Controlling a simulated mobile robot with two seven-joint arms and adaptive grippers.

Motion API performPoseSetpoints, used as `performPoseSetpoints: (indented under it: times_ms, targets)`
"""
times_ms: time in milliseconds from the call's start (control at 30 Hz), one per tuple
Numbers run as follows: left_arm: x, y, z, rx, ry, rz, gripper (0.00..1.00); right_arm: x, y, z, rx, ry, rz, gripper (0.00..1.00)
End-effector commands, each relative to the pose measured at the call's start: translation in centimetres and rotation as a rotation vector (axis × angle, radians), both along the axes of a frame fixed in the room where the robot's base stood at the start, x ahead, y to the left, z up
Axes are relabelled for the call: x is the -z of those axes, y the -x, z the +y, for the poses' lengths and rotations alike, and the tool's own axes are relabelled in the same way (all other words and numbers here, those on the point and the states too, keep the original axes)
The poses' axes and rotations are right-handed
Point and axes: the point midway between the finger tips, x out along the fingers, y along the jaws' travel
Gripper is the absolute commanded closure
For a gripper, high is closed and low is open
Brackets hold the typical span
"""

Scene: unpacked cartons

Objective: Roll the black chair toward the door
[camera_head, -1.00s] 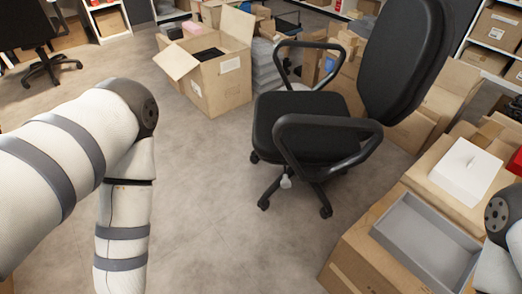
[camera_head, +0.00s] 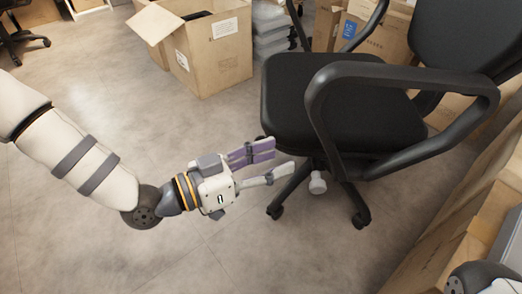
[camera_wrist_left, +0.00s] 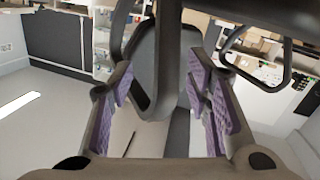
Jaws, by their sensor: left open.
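The black office chair (camera_head: 335,110) stands at the right of centre in the head view, with a padded seat, loop armrests and a castor base. My left gripper (camera_head: 272,163) is open, its purple-padded fingers pointing right, just left of the chair below the seat edge. In the left wrist view the gripper (camera_wrist_left: 165,100) has its fingers spread, with dark parts of the chair (camera_wrist_left: 155,60) beyond and above them. I cannot tell whether they touch. My right gripper is out of view; only part of that arm shows at the lower right. No door is clearly seen.
An open carton (camera_head: 205,50) stands behind and left of the chair. More cartons (camera_head: 375,30) are behind it, and others (camera_head: 480,215) line the right side close to the chair. Another black chair (camera_head: 18,38) is at the far left. The floor (camera_head: 90,220) at left and front is clear.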

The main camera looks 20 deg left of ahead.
Motion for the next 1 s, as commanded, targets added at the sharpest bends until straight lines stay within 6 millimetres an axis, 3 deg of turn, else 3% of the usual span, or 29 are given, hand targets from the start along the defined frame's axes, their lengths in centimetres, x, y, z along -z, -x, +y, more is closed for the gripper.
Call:
performPoseSetpoints:
  times_ms: [133, 533, 1000]
  targets:
    - [-0.5, -1.1, 0.3, 0.0, 0.011, -0.072, 0.55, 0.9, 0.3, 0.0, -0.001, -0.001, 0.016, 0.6]
    - [-0.7, -1.6, -0.1, 0.001, 0.011, -0.077, 0.55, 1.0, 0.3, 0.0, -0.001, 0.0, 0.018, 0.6]
    - [-0.4, -7.4, -6.6, 0.001, 0.012, -0.077, 0.55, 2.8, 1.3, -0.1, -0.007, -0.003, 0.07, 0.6]
